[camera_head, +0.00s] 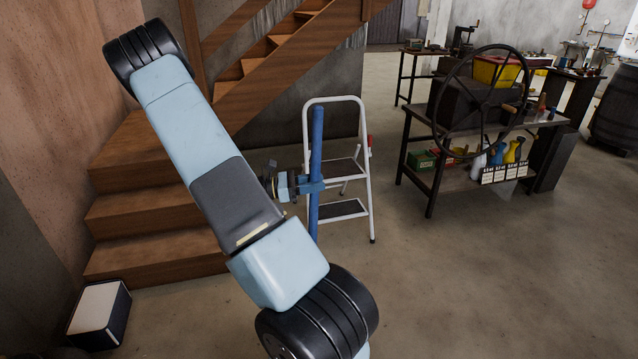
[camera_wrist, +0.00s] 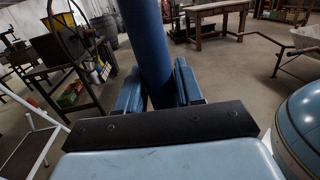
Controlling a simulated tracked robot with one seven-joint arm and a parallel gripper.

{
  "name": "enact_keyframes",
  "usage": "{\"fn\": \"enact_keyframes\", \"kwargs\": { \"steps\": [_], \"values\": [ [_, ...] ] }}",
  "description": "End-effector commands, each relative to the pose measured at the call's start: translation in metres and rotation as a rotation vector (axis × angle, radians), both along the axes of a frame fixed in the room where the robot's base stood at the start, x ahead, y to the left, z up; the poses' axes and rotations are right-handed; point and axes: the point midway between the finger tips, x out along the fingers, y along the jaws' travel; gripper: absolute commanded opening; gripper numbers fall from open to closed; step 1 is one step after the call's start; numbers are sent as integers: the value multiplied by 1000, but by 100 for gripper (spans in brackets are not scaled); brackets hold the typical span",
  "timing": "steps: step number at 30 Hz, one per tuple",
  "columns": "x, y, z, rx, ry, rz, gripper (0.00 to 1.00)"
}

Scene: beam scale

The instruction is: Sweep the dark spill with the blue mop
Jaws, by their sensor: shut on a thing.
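The blue mop's handle (camera_head: 317,160) stands upright in the head view, in front of the step ladder. My gripper (camera_head: 316,186) is shut on the handle at about its middle. In the wrist view the blue handle (camera_wrist: 150,50) rises between the two fingers of my gripper (camera_wrist: 158,88). The lower end of the mop is hidden behind my arm in the head view and below the gripper in the wrist view. The dark spill does not show clearly in either view.
A white step ladder (camera_head: 364,200) stands close behind the mop. Wooden stairs (camera_head: 150,215) rise at the left, with a black and white box (camera_head: 98,312) at their foot. A workbench (camera_head: 420,125) with a large wheel stands at the right. Concrete floor at the lower right is clear.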

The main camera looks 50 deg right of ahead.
Motion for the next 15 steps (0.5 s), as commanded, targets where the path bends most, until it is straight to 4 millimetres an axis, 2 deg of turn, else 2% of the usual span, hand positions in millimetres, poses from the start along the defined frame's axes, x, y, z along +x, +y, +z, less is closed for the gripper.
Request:
{"fn": "enact_keyframes", "kwargs": {
  "steps": [15],
  "values": [
    [9,-45,0,-3,-2,-2,0]
  ]
}}
